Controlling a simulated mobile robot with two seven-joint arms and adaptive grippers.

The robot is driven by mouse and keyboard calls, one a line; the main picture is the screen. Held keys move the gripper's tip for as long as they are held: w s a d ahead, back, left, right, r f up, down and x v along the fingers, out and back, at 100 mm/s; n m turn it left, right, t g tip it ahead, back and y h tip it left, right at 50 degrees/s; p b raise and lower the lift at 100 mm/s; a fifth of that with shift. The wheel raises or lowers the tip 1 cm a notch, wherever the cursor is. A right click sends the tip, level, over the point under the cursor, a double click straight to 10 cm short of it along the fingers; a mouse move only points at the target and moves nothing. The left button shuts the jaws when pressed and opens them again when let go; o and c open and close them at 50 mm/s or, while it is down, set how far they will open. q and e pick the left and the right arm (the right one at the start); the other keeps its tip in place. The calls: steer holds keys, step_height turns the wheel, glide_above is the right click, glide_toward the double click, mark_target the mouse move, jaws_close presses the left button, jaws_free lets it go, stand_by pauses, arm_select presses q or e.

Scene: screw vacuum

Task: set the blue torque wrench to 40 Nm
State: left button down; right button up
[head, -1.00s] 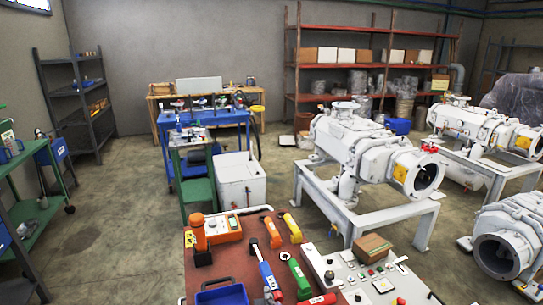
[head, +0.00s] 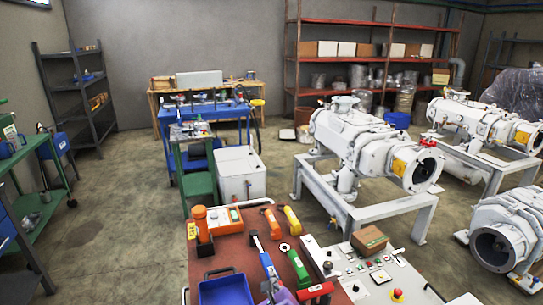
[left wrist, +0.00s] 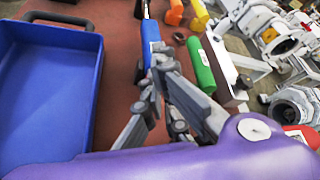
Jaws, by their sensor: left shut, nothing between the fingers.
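The blue torque wrench (head: 267,264) lies on the red-brown bench top, its metal shaft and head pointing to the back. In the left wrist view its blue handle (left wrist: 151,38) runs up from the fingertips. My purple left gripper (head: 281,296) is at the bottom edge of the head view, over the near end of the wrench, which it hides. In the left wrist view its grey fingers (left wrist: 156,82) are shut and empty, close to the handle; I cannot tell whether they touch it. My right gripper is not in view.
A blue tray (head: 226,293) lies left of the wrench. A green-handled tool (head: 298,266) and a red-handled one (head: 316,291) lie to its right. Orange (head: 270,222) and yellow (head: 291,217) tools and an orange tester (head: 226,219) lie behind. A control panel (head: 372,281) adjoins on the right.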

arm_select(q)
steer(key=shift+s+d+f, duration=0.1)
steer(key=shift+s+f, duration=0.05)
steer(key=shift+f, duration=0.05)
steer(key=shift+r, duration=0.25)
